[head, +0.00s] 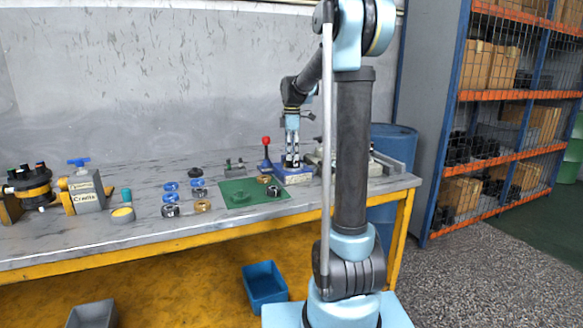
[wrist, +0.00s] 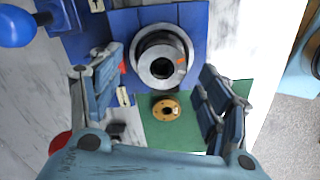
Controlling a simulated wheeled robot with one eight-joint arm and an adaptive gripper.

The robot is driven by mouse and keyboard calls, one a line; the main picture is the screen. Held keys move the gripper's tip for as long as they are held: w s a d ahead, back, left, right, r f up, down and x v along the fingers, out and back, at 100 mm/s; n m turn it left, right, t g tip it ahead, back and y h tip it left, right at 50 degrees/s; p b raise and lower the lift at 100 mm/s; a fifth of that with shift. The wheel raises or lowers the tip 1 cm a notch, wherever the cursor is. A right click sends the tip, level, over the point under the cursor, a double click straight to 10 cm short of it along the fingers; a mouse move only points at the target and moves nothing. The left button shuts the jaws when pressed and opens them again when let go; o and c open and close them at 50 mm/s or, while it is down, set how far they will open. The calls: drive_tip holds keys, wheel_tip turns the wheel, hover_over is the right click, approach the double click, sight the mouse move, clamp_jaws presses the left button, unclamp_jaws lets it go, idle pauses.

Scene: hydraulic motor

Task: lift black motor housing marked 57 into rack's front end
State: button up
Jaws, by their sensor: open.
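My gripper (head: 292,162) is open above a blue fixture (head: 298,177) at the bench's right part. In the wrist view my open fingers (wrist: 161,66) stand either side of a round, black-walled part with a grey face and dark bore (wrist: 158,67). It sits on the blue plate (wrist: 122,24), and a gap shows beside each finger. Other dark rings stand on the bench, one at the back (head: 195,172), one at the front (head: 170,211) and one on the green mat (head: 274,191). No mark 57 is legible, and I cannot tell which part is the rack.
A brass flange (wrist: 166,108) lies on the green mat (head: 238,194), near the fixture. A red-knobbed lever (head: 266,150) stands left of my gripper. Blue rings (head: 171,186) and a pump-like assembly (head: 33,185) stand further left. A blue drum (head: 396,140) is behind the bench's right end.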

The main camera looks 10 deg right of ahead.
drive_tip(key=shift+s+f, duration=0.1)
drive_tip(key=shift+f, duration=1.55)
drive_tip(key=c, duration=1.7)
drive_tip(key=shift+o, duration=0.2)
wheel_tip(320, 180, up, 10)
drive_tip(key=shift+r, duration=0.15)
drive_tip(key=shift+r, duration=2.2)
drive_tip(key=shift+r, duration=0.1)
